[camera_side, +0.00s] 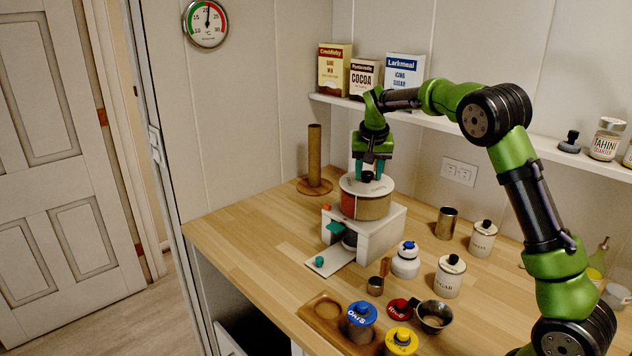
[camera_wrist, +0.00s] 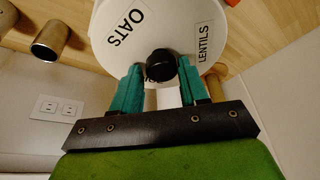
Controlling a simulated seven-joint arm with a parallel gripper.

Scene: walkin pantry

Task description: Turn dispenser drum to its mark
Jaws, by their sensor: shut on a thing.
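The dispenser drum (camera_side: 366,204) is a round container with a white lid and red and tan sections, sitting on a white stand (camera_side: 378,236). In the wrist view its white lid (camera_wrist: 168,20) carries the labels OATS and LENTILS; a third label is mostly hidden behind the knob and fingers. A black knob (camera_wrist: 161,64) stands on the lid. My gripper (camera_side: 370,174) points down over the lid, and its teal fingers (camera_wrist: 163,85) are shut on the knob from both sides. A red-orange piece (camera_side: 326,207) shows at the stand's left edge; I cannot tell whether it is the mark.
A paper-towel post (camera_side: 314,160) stands behind left. A white jar with a blue knob (camera_side: 406,260), canisters (camera_side: 449,276), a metal cup (camera_side: 446,223) and a wooden tray (camera_side: 313,310) crowd the right and front. The counter's left side is clear.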

